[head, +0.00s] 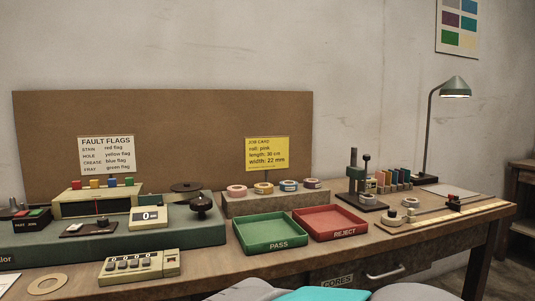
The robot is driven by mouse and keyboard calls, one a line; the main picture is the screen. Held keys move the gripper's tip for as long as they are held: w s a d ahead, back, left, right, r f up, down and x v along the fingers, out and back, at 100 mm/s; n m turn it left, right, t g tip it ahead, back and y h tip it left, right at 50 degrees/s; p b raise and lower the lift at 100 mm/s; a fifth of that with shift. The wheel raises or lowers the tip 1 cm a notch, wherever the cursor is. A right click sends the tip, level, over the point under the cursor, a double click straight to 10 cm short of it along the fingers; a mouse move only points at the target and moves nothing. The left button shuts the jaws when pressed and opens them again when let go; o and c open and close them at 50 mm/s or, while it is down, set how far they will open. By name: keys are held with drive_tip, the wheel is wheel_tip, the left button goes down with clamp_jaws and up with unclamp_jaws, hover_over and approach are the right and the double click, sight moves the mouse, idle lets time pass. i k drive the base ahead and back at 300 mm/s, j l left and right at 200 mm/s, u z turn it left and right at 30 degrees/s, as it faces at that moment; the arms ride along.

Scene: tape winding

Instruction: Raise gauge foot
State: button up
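A dark upright stand (354,176) with a base plate and a black-knobbed rod (366,166) stands on the bench right of the trays; it looks like the gauge. Its foot is too small to make out, so I cannot tell whether it is raised or down. My gripper is not in view. Only grey and teal parts of my own body show at the bottom edge, well below the stand in the picture.
A green PASS tray (270,232) and red REJECT tray (330,222) lie left of the stand. Several tape rolls sit on a block (275,201) behind them. A measuring rail (445,211) lies right. A green winding machine (110,240) fills the left.

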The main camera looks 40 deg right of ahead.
sight(366, 157)
drive_tip(key=z, duration=2)
drive_tip(key=i+l, duration=0.1)
drive_tip(key=l, duration=0.4)
drive_tip(key=i+l, duration=0.1)
drive_tip(key=l, duration=0.45)
drive_tip(key=i+l, duration=0.1)
drive_tip(key=l, duration=0.4)
drive_tip(key=u, duration=0.05)
